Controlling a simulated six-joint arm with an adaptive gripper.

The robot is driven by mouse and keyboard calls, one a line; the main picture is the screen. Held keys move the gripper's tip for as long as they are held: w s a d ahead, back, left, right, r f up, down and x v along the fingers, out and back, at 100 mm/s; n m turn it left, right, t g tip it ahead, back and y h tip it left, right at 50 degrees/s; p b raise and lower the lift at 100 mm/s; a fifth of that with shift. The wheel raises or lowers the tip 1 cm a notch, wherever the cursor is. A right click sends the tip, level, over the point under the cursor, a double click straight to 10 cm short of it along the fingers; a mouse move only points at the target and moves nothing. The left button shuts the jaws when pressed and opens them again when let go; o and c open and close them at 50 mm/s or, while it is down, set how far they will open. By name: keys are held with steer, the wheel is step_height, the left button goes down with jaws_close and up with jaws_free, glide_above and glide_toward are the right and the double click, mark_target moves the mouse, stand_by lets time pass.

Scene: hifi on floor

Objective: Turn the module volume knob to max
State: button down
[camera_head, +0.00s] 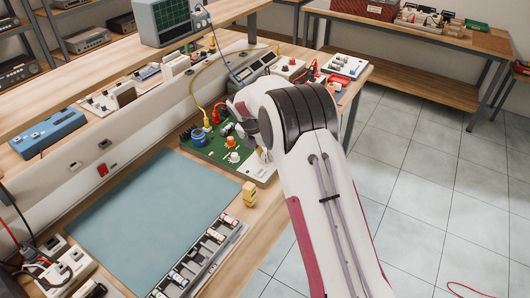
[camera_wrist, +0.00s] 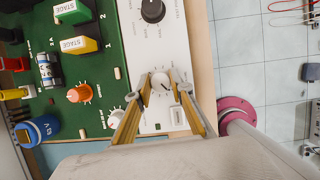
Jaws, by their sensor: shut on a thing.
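The module is a green board (camera_wrist: 85,70) with a white panel (camera_wrist: 180,45) along its right side in the wrist view. The green board (camera_head: 205,153) also shows in the head view, left of my arm. A round white knob (camera_wrist: 160,83) with a dark pointer mark sits on the white panel. My gripper (camera_wrist: 162,78) is shut on this white knob, with one yellowish finger on each side of it. I cannot read the panel lettering well enough to confirm the knob's label. In the head view my arm largely hides the gripper and this knob.
The white panel has a black knob (camera_wrist: 152,10) farther up. An orange knob (camera_wrist: 80,93), another white knob (camera_wrist: 116,117) and a blue cylinder (camera_wrist: 36,131) stand on the green board. In the head view, a blue mat (camera_head: 150,205) and a parts tray (camera_head: 200,255) lie nearer.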

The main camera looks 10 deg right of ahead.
steer(key=shift+w+m+g+h, duration=0.1)
steer(key=shift+m+g+h, duration=0.35)
steer(key=shift+m, duration=1.15)
steer(key=c, duration=1.8)
jaws_free()
steer(key=shift+r, duration=0.15)
steer(key=shift+a+r, duration=0.25)
steer(key=shift+r, duration=0.25)
steer(key=shift+s+v, duration=0.2)
steer(key=shift+v, duration=0.8)
steer(key=s+a, duration=0.2)
steer(key=a, duration=0.1)
steer(key=s+a, duration=0.2)
steer(key=a, duration=0.1)
steer(key=s+a, duration=0.2)
steer(key=a, duration=0.2)
steer(key=shift+s+f, duration=0.2)
